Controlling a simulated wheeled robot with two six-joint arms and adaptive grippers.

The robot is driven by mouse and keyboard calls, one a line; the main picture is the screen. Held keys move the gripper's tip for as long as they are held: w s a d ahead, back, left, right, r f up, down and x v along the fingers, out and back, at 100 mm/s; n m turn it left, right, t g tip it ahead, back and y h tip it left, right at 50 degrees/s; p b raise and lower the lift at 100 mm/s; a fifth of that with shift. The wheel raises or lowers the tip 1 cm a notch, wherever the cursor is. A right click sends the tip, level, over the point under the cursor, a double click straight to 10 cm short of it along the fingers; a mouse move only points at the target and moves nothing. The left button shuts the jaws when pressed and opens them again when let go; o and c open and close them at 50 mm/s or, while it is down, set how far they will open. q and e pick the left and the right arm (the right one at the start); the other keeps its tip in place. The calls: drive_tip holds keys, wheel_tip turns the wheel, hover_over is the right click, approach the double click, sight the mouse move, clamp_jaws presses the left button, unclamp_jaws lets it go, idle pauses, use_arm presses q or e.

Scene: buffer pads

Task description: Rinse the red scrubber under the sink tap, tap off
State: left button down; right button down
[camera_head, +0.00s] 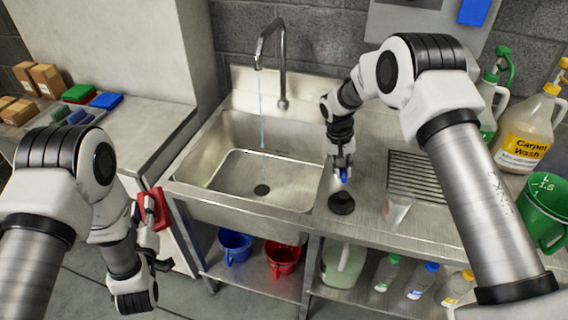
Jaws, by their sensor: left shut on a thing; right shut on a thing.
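The red scrubber (161,209) is held by my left gripper (151,212), which is shut on it in front of the counter, left of the sink basin (225,172) and outside it. The steel tap (281,62) arches over the basin. A thin bluish stream of water (262,115) falls from its spout into the basin. My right gripper (343,171) is shut on a small blue thing (344,176) on the counter right of the basin, just above a round black piece (341,204). The gripper hides most of the blue thing; I cannot tell if it is the tap's control.
Green (78,92) and blue (107,101) pads and cardboard boxes (47,80) are on the left counter. A clear cup (397,208) stands near my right gripper. A Carpet Wash bottle (525,135) and green jug (546,207) stand right. Buckets and bottles fill the lower shelf.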

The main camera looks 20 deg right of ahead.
use_arm(q)
drive_tip(key=shift+f, duration=0.25)
use_arm(e)
drive_tip(key=shift+w+a+m, duration=0.45)
drive_tip(key=shift+a+m, duration=0.15)
drive_tip(key=shift+m, duration=0.6)
drive_tip(key=shift+r, duration=0.1)
drive_tip(key=c, duration=1.1)
unclamp_jaws()
use_arm(q)
drive_tip(key=shift+w, duration=0.1)
use_arm(e)
drive_tip(key=shift+w, duration=0.1)
drive_tip(key=r, duration=0.3)
drive_tip(key=w+a+r, duration=0.1)
drive_tip(key=r, duration=0.3)
drive_tip(key=a+r, duration=0.1)
drive_tip(key=r, duration=0.3)
drive_tip(key=shift+w+r, duration=0.15)
drive_tip(key=shift+r, duration=0.1)
